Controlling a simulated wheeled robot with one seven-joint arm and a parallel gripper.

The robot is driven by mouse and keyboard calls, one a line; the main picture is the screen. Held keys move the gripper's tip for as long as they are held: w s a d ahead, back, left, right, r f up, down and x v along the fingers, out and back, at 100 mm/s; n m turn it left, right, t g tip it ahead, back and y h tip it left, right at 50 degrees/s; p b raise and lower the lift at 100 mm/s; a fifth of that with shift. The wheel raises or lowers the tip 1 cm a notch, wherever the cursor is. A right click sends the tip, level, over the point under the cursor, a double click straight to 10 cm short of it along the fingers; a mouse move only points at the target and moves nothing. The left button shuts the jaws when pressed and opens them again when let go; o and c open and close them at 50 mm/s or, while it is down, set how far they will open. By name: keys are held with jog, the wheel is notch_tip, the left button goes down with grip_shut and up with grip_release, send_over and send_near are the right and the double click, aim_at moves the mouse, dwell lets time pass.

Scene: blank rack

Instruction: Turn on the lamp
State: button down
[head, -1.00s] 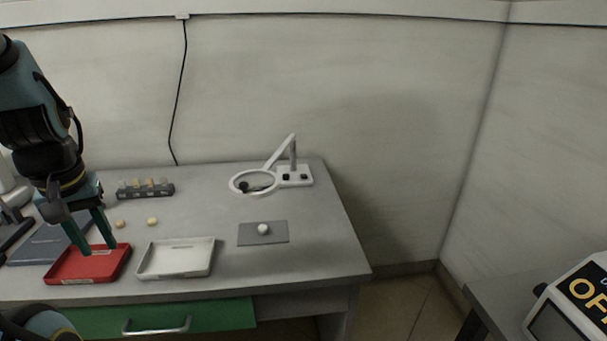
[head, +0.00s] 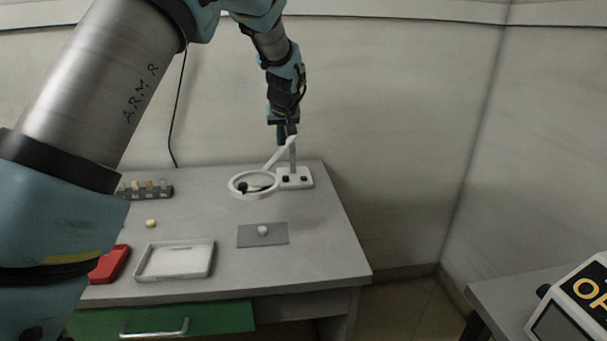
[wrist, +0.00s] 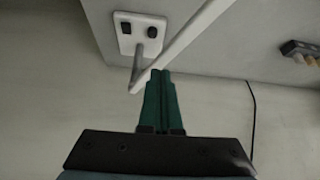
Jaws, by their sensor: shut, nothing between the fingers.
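The lamp is a white magnifier lamp with a ring head (head: 254,184), a folding arm (head: 279,153) and a white base (head: 302,182) with two dark switches (head: 286,179) at the back right of the table. The base also shows in the wrist view (wrist: 138,30), with both dark switches (wrist: 126,28) visible. My gripper (head: 282,141) is above and behind the lamp's arm joint, pointing down. In the wrist view its green fingers (wrist: 161,75) are together and empty, close to the lamp arm's elbow; I cannot tell whether they touch it. Whether the lamp is lit is unclear.
A grey mat (head: 250,241) with a small pale round object (head: 263,230) lies in front of the lamp. A white tray (head: 150,272), a red tray (head: 108,268) and a dark rack (head: 160,193) are to the left. The wall (head: 400,120) is close behind.

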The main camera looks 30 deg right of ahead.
jog(key=s+d+f+b, duration=0.1)
jog(key=s+d+f, duration=0.1)
jog(key=d, duration=0.4)
jog(key=shift+s+d+m+h, duration=0.2)
jog(key=shift+d+m+h, duration=0.1)
jog(key=shift+d+h, duration=0.1)
jog(key=p, duration=0.3)
send_over(302, 177)
jog(key=s+a, duration=0.1)
jog(key=s, duration=0.1)
notch_tip(302, 177, down, 7)
jog(key=shift+s+f, duration=0.1)
jog(key=shift+s, duration=0.05)
notch_tip(302, 177, down, 3)
jog(key=shift+s+f+p, duration=0.1)
jog(key=shift+f+p, duration=0.1)
jog(key=shift+p, duration=0.65)
jog(key=shift+f, duration=0.7)
